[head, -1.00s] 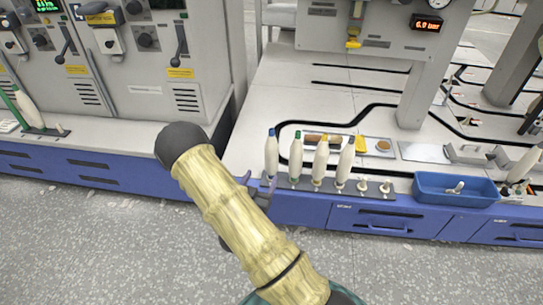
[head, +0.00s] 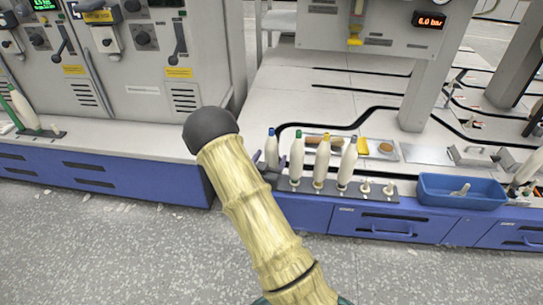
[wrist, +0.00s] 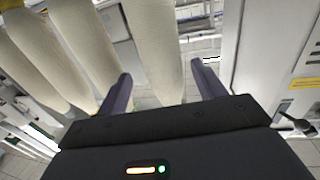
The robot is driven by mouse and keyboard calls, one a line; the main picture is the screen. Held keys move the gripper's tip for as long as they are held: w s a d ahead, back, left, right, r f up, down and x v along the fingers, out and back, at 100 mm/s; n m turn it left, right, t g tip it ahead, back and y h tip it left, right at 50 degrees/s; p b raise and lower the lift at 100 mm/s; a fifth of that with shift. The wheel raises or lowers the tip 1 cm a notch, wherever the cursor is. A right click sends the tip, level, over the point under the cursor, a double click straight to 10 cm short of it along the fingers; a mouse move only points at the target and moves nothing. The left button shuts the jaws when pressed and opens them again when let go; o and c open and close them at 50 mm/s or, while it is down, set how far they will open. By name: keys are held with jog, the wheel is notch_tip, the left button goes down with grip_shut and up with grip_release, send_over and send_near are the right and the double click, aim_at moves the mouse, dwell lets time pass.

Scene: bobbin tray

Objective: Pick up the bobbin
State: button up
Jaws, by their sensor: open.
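Several cream bobbins stand upright in a row on a dark peg rail (head: 376,198). The leftmost one has a blue tip (head: 271,150); beside it are a green-tipped bobbin (head: 297,156), a yellow-tipped one (head: 321,162) and another with a blue-grey tip (head: 348,163). My gripper (head: 262,166) is at the leftmost bobbin, partly hidden by my arm. In the wrist view my gripper (wrist: 163,75) is open, with a finger to each side of a bobbin (wrist: 155,40). Neither finger clearly touches it. The other bobbins lean across the left of that view.
Short empty pegs (head: 377,188) stand at the rail's right end. A blue bin (head: 440,192) with a small white item is further right. A grey machine cabinet (head: 140,70) stands at left. Behind the row are a brown item, a yellow block (head: 362,146) and a metal plate (head: 427,153).

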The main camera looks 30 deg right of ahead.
jog(key=b+x, duration=0.3)
jog(key=x, duration=0.2)
jog(key=shift+w+a, duration=0.2)
dwell(0.3)
jog(key=c, duration=1.1)
